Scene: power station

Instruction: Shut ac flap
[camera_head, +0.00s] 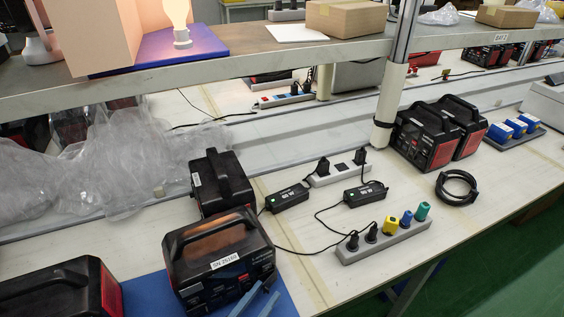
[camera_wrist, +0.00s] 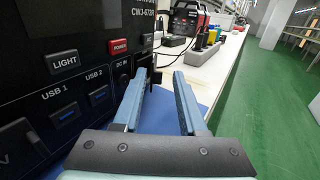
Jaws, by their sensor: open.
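The power station (camera_head: 222,262), black with red sides and an "SN 25169" label, stands on a blue mat at the lower middle of the head view. Its front panel (camera_wrist: 75,60) fills the left of the wrist view, with LIGHT, POWER, USB 1, USB 2 and DC IN markings. A small dark grey piece (camera_wrist: 147,41) shows at the panel's far right edge, beyond my fingertips; I cannot tell whether it is the AC flap. My gripper (camera_wrist: 161,79) is open and empty beside the panel. Its blue fingers also show in the head view (camera_head: 268,297), in front of the station.
Another power station (camera_head: 221,184) stands close behind, and one (camera_head: 62,290) at the left. A power strip (camera_head: 384,240) with coloured plugs, chargers and cables lie to the right. A shelf (camera_head: 250,62) spans above. Open green floor (camera_wrist: 255,105) lies beyond the table.

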